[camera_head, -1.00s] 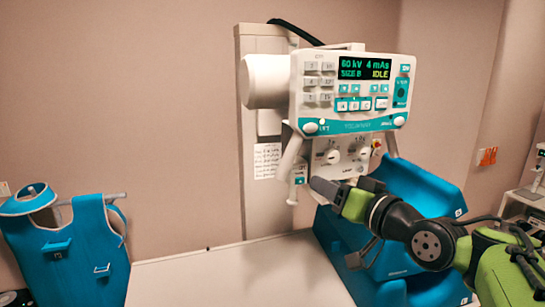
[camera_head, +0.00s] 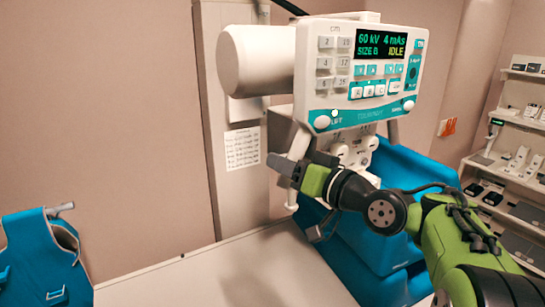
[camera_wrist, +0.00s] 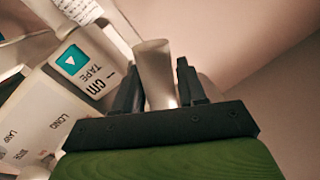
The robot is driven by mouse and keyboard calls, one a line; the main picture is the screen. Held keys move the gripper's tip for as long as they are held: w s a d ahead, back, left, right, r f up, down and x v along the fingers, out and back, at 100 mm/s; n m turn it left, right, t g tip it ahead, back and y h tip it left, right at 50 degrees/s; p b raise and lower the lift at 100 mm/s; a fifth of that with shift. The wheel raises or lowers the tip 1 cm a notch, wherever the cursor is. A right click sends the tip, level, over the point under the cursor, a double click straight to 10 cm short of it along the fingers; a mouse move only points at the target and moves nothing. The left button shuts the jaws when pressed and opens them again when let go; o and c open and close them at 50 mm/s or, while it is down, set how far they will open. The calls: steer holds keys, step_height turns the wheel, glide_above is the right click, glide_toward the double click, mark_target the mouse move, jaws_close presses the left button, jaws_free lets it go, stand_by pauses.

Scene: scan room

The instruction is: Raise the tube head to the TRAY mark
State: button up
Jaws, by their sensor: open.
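The tube head (camera_head: 258,60) is a white cylinder with a control panel (camera_head: 362,75) on its front, reading 60 kV, 4 mAs, IDLE. It sits on a pale wall column (camera_head: 210,130). My gripper (camera_head: 283,168) is below the panel's left corner, at the pale left handle (camera_head: 300,143). In the wrist view, my gripper (camera_wrist: 160,88) is open, with a pale bar (camera_wrist: 153,62), apparently that handle, between its dark fingers. Contact cannot be told. A teal-arrow label reading "cm TAPE" (camera_wrist: 85,65) is left of it. I cannot make out a TRAY mark.
A blue padded piece (camera_head: 375,235) stands behind and below my arm. A blue apron (camera_head: 40,260) hangs at the lower left. A white surface (camera_head: 210,275) lies bare in front. Shelves with small items (camera_head: 515,175) stand at the right. A printed sheet (camera_head: 242,149) is on the column.

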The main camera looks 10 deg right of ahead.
steer(key=shift+s+d+r, duration=0.15)
steer(key=shift+s+d, duration=0.2)
steer(key=shift+s, duration=0.15)
steer(key=shift+s+d, duration=0.1)
steer(key=shift+c, duration=0.8)
jaws_close()
steer(key=p, duration=0.7)
glide_toward(280, 86)
steer(key=a, duration=0.1)
steer(key=a+r, duration=0.1)
steer(key=a, duration=0.1)
steer(key=w+a+r, duration=0.1)
steer(key=shift+a+r, duration=0.1)
steer(key=shift+a, duration=0.1)
steer(key=shift+o, duration=0.8)
jaws_free()
steer(key=shift+w+a, duration=0.15)
steer(key=shift+w, duration=0.05)
